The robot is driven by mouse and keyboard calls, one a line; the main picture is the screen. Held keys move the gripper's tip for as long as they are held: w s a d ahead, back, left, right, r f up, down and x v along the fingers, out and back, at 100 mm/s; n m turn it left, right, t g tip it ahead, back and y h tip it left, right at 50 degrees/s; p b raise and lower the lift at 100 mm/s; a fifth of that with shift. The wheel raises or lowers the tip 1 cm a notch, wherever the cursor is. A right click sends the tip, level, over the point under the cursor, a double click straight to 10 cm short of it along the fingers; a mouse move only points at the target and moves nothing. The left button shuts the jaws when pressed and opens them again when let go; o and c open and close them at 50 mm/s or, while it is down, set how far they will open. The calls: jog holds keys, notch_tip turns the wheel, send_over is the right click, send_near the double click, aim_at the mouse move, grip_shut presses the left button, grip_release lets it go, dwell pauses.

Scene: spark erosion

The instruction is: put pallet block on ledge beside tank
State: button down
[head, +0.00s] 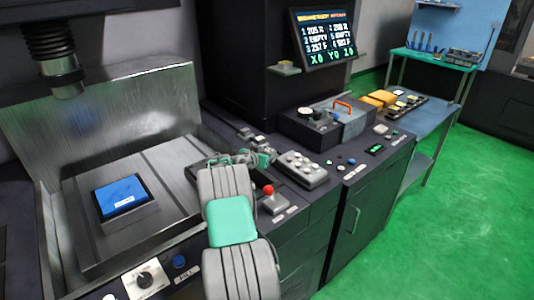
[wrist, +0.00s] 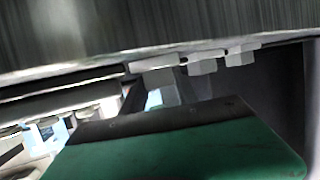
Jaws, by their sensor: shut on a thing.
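My gripper (head: 243,158) is at the dark ledge (head: 192,172) beside the tank (head: 47,235), with my arm covering much of this spot. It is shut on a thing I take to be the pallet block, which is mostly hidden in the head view. In the wrist view a brushed grey metal surface (wrist: 150,30) fills the top; I cannot tell whether it is the block or part of the machine.
A grey button pendant (head: 302,170) and a red-knobbed joystick (head: 272,199) are right of my arm. A box with an orange handle (head: 342,106) stands farther back. The machine head (head: 58,60) hangs above the tank. Green floor (head: 450,210) is clear at right.

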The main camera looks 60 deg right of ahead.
jog(key=c, duration=1.3)
grip_release()
jog(key=shift+o, duration=0.5)
